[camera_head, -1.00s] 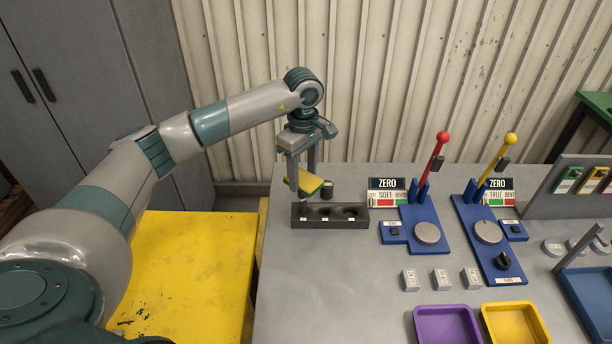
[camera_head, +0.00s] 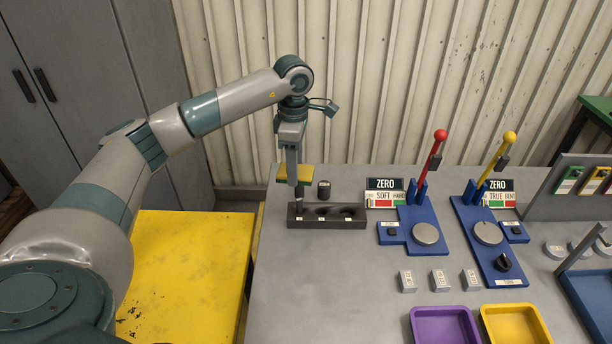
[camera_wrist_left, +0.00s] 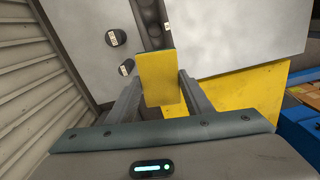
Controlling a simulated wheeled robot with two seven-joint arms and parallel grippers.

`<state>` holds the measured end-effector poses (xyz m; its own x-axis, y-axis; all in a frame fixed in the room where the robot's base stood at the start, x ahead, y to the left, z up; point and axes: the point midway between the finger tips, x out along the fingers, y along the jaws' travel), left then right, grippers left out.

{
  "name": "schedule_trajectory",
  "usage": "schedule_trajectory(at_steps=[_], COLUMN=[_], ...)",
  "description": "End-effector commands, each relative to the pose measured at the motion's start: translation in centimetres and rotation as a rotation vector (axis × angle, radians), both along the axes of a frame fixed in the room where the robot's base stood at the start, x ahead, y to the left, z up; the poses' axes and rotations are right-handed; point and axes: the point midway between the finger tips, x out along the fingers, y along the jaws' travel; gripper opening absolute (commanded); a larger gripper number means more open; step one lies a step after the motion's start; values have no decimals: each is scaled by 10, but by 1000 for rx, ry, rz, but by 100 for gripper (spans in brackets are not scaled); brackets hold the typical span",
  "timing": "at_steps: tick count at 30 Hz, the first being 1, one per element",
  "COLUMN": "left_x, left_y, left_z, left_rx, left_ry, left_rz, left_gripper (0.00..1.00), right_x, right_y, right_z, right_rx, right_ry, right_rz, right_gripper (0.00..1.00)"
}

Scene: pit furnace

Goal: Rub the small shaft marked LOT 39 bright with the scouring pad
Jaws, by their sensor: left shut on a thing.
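My left gripper (camera_head: 296,180) is shut on a yellow pad with a green edge (camera_head: 306,174), held in the air above the left end of a dark rack. In the left wrist view the pad (camera_wrist_left: 161,80) sits between the two fingers. A short dark shaft (camera_head: 324,186) stands behind the rack. The left wrist view shows two dark shafts side by side, one farther off (camera_wrist_left: 117,38) and one nearer the pad (camera_wrist_left: 126,68). Both carry pale labels that I cannot read. The pad appears apart from both. My right gripper is out of view.
The dark rack (camera_head: 330,222) has open round holes; its left end is partly covered by my gripper. Blue lever testers with a red knob (camera_head: 441,135) and a yellow knob (camera_head: 510,139) stand to the right. Purple (camera_head: 445,312) and yellow (camera_head: 514,308) trays lie in front. The table's front left is clear.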

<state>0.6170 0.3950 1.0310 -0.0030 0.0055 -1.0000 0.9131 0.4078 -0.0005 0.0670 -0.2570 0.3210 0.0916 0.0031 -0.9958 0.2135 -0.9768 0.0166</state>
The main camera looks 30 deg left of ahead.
Motion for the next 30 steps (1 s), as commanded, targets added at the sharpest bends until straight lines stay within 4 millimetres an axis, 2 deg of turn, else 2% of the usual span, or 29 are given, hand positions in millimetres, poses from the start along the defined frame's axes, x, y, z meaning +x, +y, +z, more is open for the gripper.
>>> schedule_trajectory(at_steps=[3,9,22,30], left_x=[-3,-6,-6,-5], left_y=[11,19,19,16], left_z=[2,6,4,-12], left_rx=[-1,0,-1,-1], left_ry=[-1,-2,-1,0], left_rz=[126,232,238,234], left_gripper=[25,25,25,25], right_x=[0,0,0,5], right_y=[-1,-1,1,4], right_z=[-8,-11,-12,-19], right_rx=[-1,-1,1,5], right_ry=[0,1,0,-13], right_rz=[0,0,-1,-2], right_gripper=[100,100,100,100])
